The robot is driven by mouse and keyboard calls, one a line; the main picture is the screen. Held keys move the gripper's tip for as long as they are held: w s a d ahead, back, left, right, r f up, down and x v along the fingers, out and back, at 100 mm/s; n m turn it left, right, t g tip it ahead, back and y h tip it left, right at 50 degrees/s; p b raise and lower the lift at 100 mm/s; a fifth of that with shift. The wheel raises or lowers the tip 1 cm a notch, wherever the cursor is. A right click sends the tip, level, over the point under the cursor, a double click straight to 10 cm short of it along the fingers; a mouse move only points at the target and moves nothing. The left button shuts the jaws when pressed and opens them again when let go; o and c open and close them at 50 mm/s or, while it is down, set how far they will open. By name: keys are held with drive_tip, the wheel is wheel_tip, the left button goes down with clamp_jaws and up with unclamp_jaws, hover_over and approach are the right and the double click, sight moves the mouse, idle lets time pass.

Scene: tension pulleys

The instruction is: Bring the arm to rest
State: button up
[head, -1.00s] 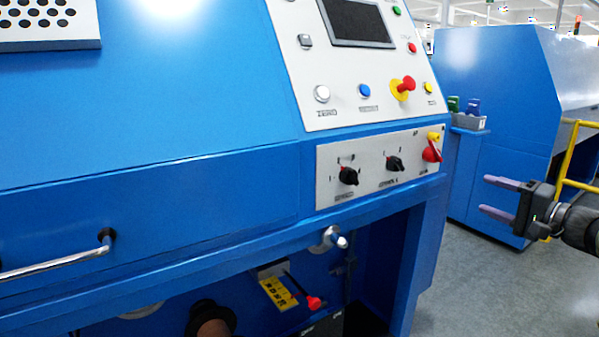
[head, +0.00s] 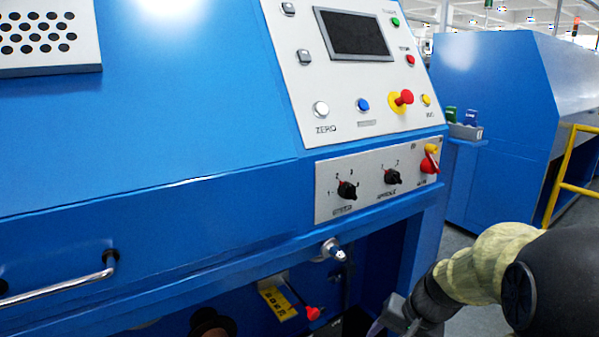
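My arm (head: 490,262) reaches in from the right edge, in front of the gap between the two blue machines. My gripper (head: 378,328) is at its end, low at the bottom edge, right of the red-tipped lever. It is partly cut off by the frame and dark against the machine's opening, so its finger gap does not show. No held object is visible.
A blue machine (head: 150,150) fills the left, with a control panel (head: 345,68), a knob panel (head: 380,176) and a chrome handle (head: 60,284). The red-tipped lever (head: 312,313) sits in its lower opening. A second machine (head: 490,110) and a yellow rail (head: 565,180) stand at right.

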drive_tip(key=s+a+f+n+h+p, duration=0.25)
drive_tip(key=s+n, duration=0.25)
drive_tip(key=s, duration=0.5)
wheel_tip(320, 180, up, 38)
drive_tip(key=p, duration=3.7)
drive_tip(key=shift+w+a+h, duration=0.2)
drive_tip(key=shift+a+h, duration=0.15)
drive_tip(key=shift+h, duration=0.1)
